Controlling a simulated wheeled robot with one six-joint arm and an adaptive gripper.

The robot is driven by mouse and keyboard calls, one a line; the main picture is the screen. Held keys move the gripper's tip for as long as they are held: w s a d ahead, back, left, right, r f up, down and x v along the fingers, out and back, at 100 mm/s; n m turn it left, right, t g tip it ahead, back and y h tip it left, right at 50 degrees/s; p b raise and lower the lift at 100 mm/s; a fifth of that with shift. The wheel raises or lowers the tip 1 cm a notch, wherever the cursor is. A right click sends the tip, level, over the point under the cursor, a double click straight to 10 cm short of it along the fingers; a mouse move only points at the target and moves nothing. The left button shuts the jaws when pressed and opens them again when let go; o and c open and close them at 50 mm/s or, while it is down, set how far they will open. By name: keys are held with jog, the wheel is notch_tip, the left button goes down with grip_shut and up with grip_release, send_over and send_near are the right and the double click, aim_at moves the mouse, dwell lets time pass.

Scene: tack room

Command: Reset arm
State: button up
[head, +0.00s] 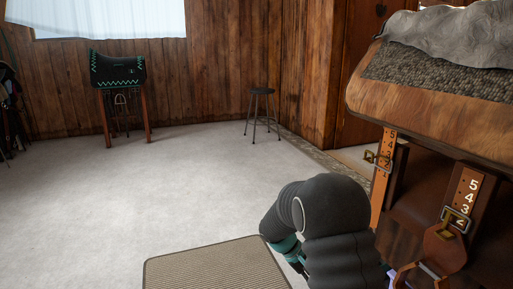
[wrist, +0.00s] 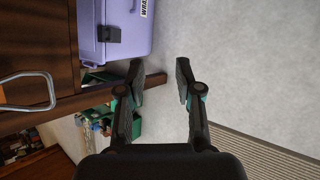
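My gripper (wrist: 159,84) shows in the wrist view with its two dark fingers spread apart and nothing between them. It is open above the pale floor, beside the end of a dark wooden ledge. In the head view my arm is folded at the lower right, in front of the wooden stand, and the gripper's fingers are hidden there.
A saddle stand with a grey fleece (head: 455,35) and numbered straps (head: 467,192) is close on the right. A purple box (wrist: 118,28) and a green crate (wrist: 124,127) are near my gripper. A mat (head: 215,268) lies in front. A stool (head: 262,110) and a saddle rack (head: 118,75) stand farther back. The middle floor is clear.

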jog(key=s+a+r+m+t+y, duration=0.1)
jog(key=s+r+t+y, duration=0.3)
jog(key=s+r, duration=0.6)
jog(key=s+a+r+m+t+y, duration=0.2)
jog(key=s+r, duration=0.8)
jog(key=s, duration=0.6)
jog(key=shift+s+a+r+m+t+y, duration=0.25)
jog(key=shift+s+r+m+t+y, duration=0.2)
jog(key=shift+t+y, duration=0.65)
jog(key=shift+f, duration=0.1)
